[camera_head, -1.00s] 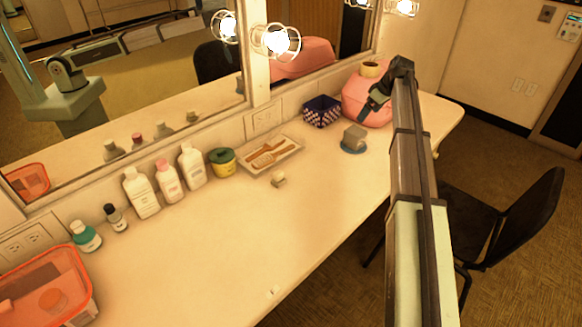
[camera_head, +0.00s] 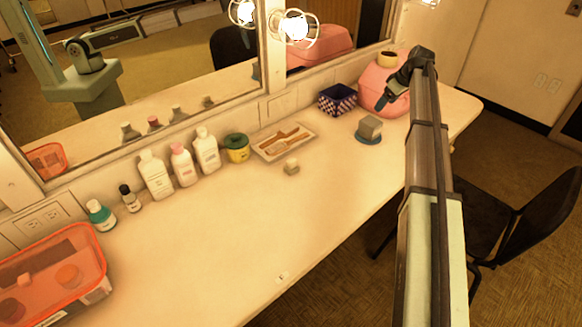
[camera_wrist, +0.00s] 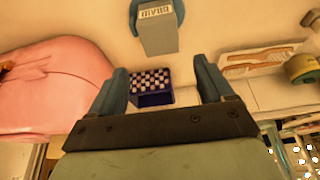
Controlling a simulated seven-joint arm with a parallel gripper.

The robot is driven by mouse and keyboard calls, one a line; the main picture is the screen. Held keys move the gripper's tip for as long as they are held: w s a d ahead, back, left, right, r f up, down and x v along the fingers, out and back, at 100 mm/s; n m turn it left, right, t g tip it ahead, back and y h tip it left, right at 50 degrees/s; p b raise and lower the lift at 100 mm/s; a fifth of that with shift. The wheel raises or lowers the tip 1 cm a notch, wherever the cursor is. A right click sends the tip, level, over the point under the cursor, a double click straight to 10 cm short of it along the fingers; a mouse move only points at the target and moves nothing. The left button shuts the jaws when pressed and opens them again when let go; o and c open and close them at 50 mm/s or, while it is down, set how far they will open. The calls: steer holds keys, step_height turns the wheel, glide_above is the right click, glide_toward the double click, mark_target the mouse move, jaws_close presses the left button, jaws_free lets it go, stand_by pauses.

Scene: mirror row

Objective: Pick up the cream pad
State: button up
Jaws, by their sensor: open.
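A small cream block (camera_head: 291,167), which looks like the cream pad, lies on the counter just in front of the white tray in the head view. I cannot make it out in the wrist view. My gripper (camera_head: 383,101) is at the far right of the counter, near the pink case and well apart from the block. In the wrist view my gripper (camera_wrist: 166,85) has its two blue fingers spread, with nothing held between them.
A grey box (camera_head: 369,127) on a blue disc, a checkered box (camera_head: 338,99) and a pink case (camera_head: 384,88) are near my gripper. Bottles (camera_head: 157,175) and a yellow-green jar (camera_head: 237,148) line the mirror. An orange-lidded container (camera_head: 92,248) is front left. Mid-counter is mostly clear.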

steer(key=c, duration=0.4)
steer(key=s+a+r+n+g, duration=0.1)
steer(key=s+a+n, duration=0.1)
steer(key=a, duration=1.4)
steer(key=s+a+r+n, duration=0.1)
steer(key=s+a+n, duration=0.15)
steer(key=a, duration=1.35)
steer(key=n+g+h, duration=0.2)
steer(key=n+h, duration=0.1)
steer(key=n, duration=1)
glide_above(291, 160)
step_height(291, 160, down, 2)
step_height(291, 160, down, 8)
steer(key=shift+s+f, duration=0.15)
steer(key=shift+f, duration=2.7)
